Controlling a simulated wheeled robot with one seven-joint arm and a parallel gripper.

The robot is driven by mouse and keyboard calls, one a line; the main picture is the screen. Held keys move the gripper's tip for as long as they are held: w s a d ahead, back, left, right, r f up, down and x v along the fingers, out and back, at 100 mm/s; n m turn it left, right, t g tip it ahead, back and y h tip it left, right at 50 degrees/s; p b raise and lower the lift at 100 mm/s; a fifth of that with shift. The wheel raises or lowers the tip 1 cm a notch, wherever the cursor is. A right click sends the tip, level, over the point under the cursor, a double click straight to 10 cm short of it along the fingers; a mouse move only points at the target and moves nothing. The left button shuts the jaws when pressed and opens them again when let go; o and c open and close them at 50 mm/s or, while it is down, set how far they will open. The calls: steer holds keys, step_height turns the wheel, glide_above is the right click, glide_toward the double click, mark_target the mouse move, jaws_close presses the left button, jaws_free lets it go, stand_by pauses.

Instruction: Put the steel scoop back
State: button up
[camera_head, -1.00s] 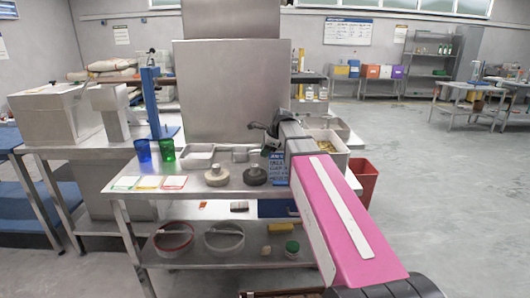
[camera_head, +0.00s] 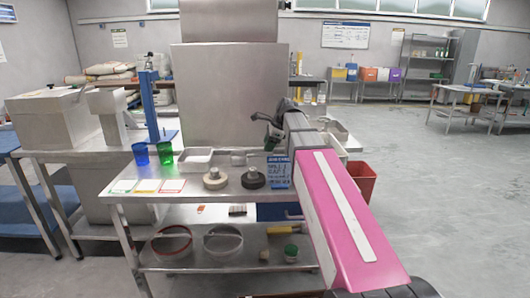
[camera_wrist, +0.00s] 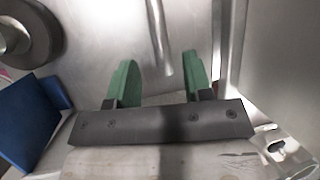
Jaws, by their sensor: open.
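My gripper (camera_wrist: 160,72) is open, with two green fingers spread apart. A slim steel bar (camera_wrist: 158,40), which looks like the scoop's handle, shows between the fingertips in the wrist view. The fingers do not appear to touch it, and the scoop's bowl cannot be made out. In the head view my gripper (camera_head: 268,136) hangs over the right back part of the steel table (camera_head: 135,192). The scoop cannot be told apart clearly there from the small steel items (camera_head: 238,158) left of the gripper.
A blue sign (camera_head: 279,172) stands close below my gripper. Two round weights or knobs, one pale (camera_head: 215,178) and one dark (camera_head: 253,178), sit beside it. A tall steel panel (camera_head: 230,95) rises behind.

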steer(key=shift+v, duration=3)
